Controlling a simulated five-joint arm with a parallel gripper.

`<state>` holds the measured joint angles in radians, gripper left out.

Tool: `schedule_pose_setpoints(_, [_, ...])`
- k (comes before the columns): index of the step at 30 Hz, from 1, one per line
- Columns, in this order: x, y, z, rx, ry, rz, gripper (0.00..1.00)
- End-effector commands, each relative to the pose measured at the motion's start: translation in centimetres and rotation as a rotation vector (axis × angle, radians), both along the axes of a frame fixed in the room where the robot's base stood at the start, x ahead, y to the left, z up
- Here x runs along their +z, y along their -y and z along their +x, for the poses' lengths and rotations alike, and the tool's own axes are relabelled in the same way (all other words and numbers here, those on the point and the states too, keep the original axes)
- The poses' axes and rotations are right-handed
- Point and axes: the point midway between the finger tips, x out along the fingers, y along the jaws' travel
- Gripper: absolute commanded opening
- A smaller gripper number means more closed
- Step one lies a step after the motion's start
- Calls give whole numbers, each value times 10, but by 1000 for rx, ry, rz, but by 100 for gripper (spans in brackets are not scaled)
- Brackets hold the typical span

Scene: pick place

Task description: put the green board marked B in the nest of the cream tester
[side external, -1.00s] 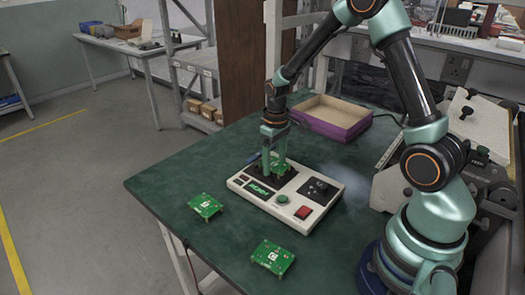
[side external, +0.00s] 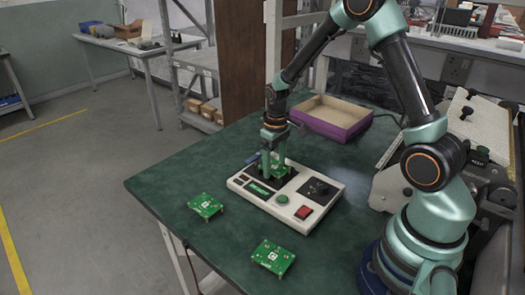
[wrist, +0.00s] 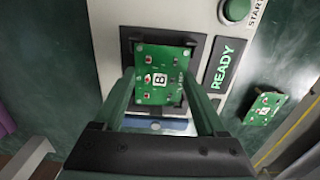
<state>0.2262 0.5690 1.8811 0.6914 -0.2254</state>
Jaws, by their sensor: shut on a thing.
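The green board marked B (wrist: 163,58) is between the two fingers of my gripper (wrist: 158,82), which is shut on it; the mark shows in the wrist view. The board is over the dark nest (wrist: 198,45) of the cream tester (side external: 240,183), slightly turned against the nest's outline. I cannot tell whether it touches the nest floor. In the side view my gripper (side external: 273,168) points down at the tester's back left, and its fingers partly hide the board and nest. The tester's display (wrist: 221,64) reads READY.
Two other green boards lie on the green table, one left of the tester (side external: 205,205) and one in front (side external: 272,257). A purple-sided open box (side external: 335,125) stands behind. The tester's top carries a green button (side external: 282,199), a red switch (side external: 304,212) and a black block (side external: 318,189).

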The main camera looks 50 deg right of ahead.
Motion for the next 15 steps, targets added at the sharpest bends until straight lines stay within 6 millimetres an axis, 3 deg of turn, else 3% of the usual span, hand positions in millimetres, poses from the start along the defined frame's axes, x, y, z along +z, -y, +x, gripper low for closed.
schedule_pose_setpoints(11, [-1, 0, 0, 0, 1, 0, 34])
schedule_pose_setpoints(12, [-1, 0, 0, 0, 0, 0, 85])
schedule_pose_setpoints(13, [-1, 0, 0, 0, 0, 0, 96])
schedule_pose_setpoints(15, [-1, 0, 0, 0, 0, 0, 100])
